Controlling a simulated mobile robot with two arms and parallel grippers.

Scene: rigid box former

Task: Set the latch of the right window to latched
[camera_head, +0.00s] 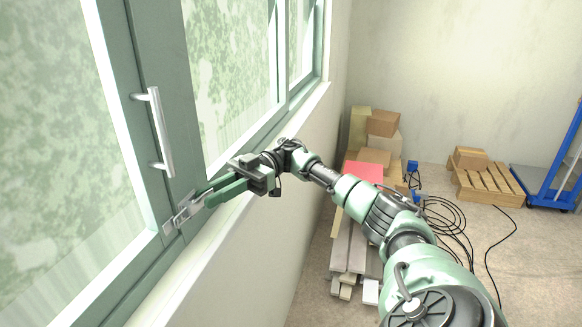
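The window has green-grey frames, and a sash stile (160,60) carries a pale metal bar handle (155,132). A small metal latch (176,222) sits low on the frame, below the handle. My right gripper (199,200) reaches in from the right with its green fingers pointing at the latch. The fingertips are at the latch and cover part of it. I cannot tell whether they grip it or only touch it, nor how the latch is set. My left gripper is not in view.
A pale sill (205,240) runs below the window. To the right on the floor are stacked boxes (383,122), planks (350,250), black cables (455,225), a wooden pallet (488,184) and a blue cart (560,165). Some floor between them is clear.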

